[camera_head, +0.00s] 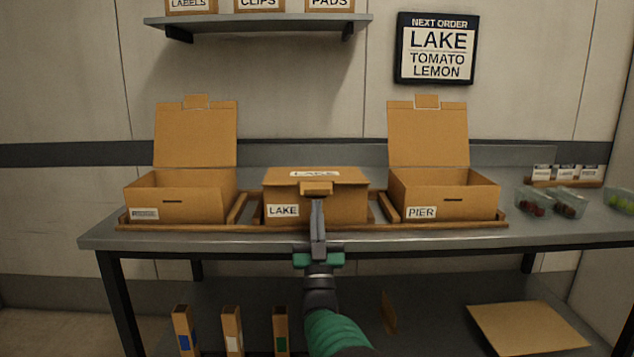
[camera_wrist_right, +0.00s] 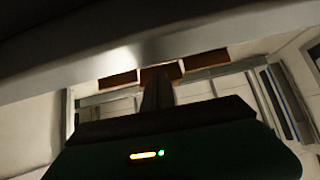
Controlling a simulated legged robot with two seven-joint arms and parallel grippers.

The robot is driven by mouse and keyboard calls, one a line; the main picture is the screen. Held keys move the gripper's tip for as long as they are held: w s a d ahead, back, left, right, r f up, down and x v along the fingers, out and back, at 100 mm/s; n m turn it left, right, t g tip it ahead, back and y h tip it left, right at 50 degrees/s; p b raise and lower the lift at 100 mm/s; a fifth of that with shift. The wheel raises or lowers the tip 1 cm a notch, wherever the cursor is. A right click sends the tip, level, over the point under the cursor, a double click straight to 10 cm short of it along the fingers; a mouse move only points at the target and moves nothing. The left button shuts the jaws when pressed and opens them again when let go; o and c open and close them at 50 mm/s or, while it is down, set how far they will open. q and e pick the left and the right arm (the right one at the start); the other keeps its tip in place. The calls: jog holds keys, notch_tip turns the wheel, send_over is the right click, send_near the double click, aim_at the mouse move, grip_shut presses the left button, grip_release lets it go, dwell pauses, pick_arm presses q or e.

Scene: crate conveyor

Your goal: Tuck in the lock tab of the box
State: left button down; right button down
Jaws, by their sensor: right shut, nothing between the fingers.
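The LAKE box (camera_head: 345,205) stands in the middle of the wooden tray on the table. Its lid (camera_head: 275,177) is down, with a LAKE label on top and another on the front. The lock tab (camera_head: 316,188) juts out at the lid's front edge, over the upper front wall. My right gripper (camera_head: 317,205) is shut and empty, its fingertips pointing up at the tab from just in front. Whether they touch it I cannot tell. The front slot is hidden behind the gripper. The right wrist view is dark, showing the gripper (camera_wrist_right: 157,82) from close up. My left gripper is not in view.
Open boxes with raised lids stand on either side: one on the left (camera_head: 190,208) and the PIER box (camera_head: 455,203) on the right. Clear punnets (camera_head: 533,205) lie at the table's right end. An order sign (camera_head: 436,48) reads LAKE, tomato, lemon.

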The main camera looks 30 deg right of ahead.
jog(key=p+v, duration=0.2)
jog(key=v, duration=1.5)
jog(key=shift+w+p, duration=0.1)
jog(key=shift+p, duration=0.25)
